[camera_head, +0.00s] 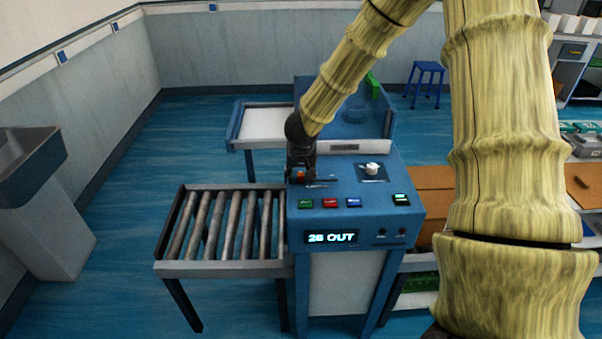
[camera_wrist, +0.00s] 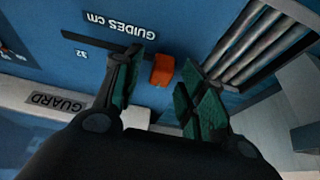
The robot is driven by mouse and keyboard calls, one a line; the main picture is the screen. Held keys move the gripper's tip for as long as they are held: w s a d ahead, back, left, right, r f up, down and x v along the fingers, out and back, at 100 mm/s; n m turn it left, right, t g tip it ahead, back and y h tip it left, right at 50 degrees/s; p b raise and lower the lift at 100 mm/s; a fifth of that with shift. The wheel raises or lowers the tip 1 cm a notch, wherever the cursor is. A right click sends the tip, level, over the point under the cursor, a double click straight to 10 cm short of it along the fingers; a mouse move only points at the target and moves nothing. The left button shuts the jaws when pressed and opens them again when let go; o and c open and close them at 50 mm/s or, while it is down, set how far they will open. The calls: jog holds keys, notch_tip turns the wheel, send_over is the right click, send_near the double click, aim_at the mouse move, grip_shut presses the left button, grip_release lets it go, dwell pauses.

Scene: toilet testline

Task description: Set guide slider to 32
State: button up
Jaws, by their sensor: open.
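The guide slider's orange knob (camera_wrist: 162,69) sits on the blue panel, between and beyond the two fingers in the wrist view. It also shows as a small orange-red spot under the gripper in the head view (camera_head: 300,175). A dark slot (camera_wrist: 88,40) runs beside it, with the upside-down label "GUIDES cm" (camera_wrist: 122,24) and a "32" mark (camera_wrist: 81,54) to the left. My gripper (camera_wrist: 162,92) is open, its green-padded fingers on either side of the knob; contact cannot be told. The display (camera_head: 332,237) appears to read "26 OUT" or "28 OUT".
Green, red and blue buttons (camera_head: 329,202) line the console's front. A white knob (camera_head: 372,169) stands to the right of my gripper. A roller conveyor (camera_head: 222,226) adjoins on the left. A "GUARD" label (camera_wrist: 57,102) is on the pale strip in the wrist view.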

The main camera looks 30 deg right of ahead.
grip_shut()
jog(key=shift+s+d+r+p, duration=0.15)
jog(key=shift+d+p, duration=0.1)
jog(key=shift+p, duration=0.15)
jog(key=s+d+p, duration=0.1)
jog(key=d, duration=0.1)
jog(key=s+d+p, duration=0.2)
jog(key=d, duration=0.1)
jog(key=s+d+p, duration=0.1)
jog(key=d, duration=0.1)
jog(key=shift+s+d+p, duration=0.25)
jog(key=shift+d+p, duration=0.05)
jog(key=shift+p, duration=0.1)
jog(key=shift+s+d, duration=0.2)
jog(key=shift+d, duration=0.15)
grip_release()
jog(key=shift+s+d, duration=0.2)
